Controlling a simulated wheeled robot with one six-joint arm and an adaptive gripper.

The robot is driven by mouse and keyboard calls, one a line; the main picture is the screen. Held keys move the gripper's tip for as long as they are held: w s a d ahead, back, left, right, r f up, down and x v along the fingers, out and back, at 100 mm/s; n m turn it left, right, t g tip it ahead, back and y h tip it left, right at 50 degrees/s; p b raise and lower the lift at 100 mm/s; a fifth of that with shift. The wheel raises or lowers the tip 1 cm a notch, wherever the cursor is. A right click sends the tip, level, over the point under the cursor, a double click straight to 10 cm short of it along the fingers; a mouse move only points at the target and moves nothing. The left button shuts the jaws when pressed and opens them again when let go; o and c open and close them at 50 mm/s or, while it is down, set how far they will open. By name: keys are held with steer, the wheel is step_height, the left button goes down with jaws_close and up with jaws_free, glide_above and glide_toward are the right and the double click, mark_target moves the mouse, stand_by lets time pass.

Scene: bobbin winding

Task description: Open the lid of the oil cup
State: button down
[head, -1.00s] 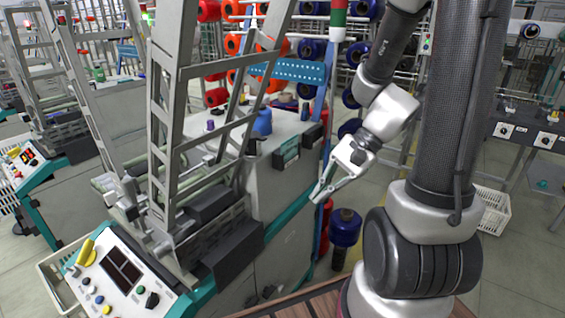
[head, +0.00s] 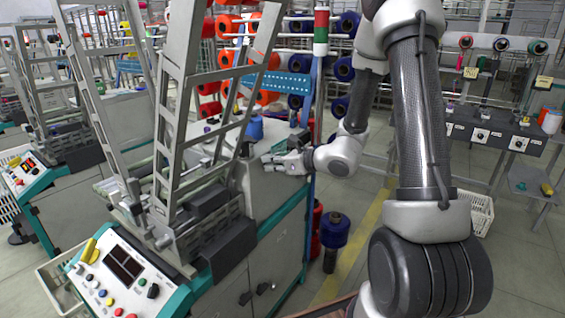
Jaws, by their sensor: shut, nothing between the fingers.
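My gripper (head: 268,161) is shut and empty. It reaches leftward at the near right end of the grey winding machine (head: 275,205), by the top edge of its housing. The fingers look small and partly merge with the machine behind them, so I cannot tell whether they touch it. I cannot pick out the oil cup or its lid for certain. A blue object (head: 254,129) stands on the machine top just behind and left of my gripper.
A slanted grey metal frame (head: 195,100) rises left of my gripper. A striped signal post (head: 321,32) stands behind it. A control panel (head: 125,270) is at the lower left.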

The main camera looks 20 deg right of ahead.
mark_target(256, 162)
steer(key=x, duration=0.3)
steer(key=shift+w+r, duration=0.15)
steer(key=shift+r, duration=0.1)
step_height(256, 162, up, 3)
steer(key=shift+f, duration=0.2)
steer(key=shift+r, duration=0.5)
steer(key=shift+r, duration=0.1)
